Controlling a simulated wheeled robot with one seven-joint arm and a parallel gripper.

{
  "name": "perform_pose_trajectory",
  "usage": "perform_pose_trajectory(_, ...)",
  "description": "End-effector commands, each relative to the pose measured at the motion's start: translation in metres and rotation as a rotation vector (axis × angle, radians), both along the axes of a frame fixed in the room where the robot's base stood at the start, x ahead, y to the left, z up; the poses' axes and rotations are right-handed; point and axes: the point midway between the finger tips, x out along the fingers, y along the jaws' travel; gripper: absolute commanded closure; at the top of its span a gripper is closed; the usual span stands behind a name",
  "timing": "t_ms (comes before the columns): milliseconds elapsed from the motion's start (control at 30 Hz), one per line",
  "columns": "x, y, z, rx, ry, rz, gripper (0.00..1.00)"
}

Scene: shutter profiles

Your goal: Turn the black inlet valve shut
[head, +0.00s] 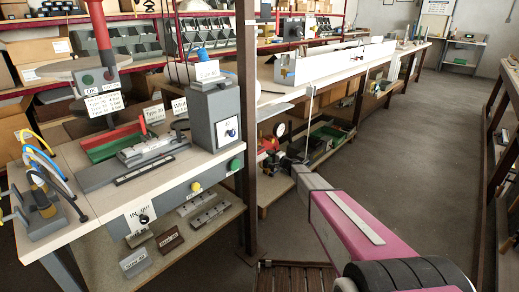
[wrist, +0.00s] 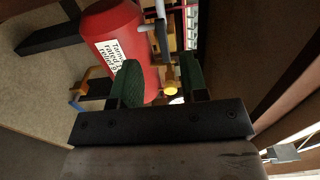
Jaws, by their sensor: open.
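A red tank (wrist: 112,32) with a white printed label (wrist: 113,48) fills the upper left of the wrist view. My gripper (wrist: 161,82) is open, its two green pads apart in front of the tank. A brass-coloured fitting with a round yellow end (wrist: 171,90) shows between the pads; I cannot tell whether they touch it. I cannot make out a black valve handle for certain in the wrist view. In the head view my gripper is small and partly hidden by my arm, near the red parts (head: 268,143) beside the dark post.
A dark upright post (head: 247,110) stands left of my arm. The workbench (head: 85,190) left of it carries fixtures, and a plate marked IN and OUT (head: 140,215) with a black knob is on its front. The aisle floor (head: 420,130) on the right is clear.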

Motion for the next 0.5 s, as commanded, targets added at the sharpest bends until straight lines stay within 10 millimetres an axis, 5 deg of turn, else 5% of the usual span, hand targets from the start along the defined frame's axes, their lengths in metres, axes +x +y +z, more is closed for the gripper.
perform_pose_trajectory(267,0.012,0.011,0.000,0.010,0.000,-0.008,0.60)
perform_pose_trajectory(500,0.035,0.040,0.000,0.009,-0.001,-0.006,0.60)
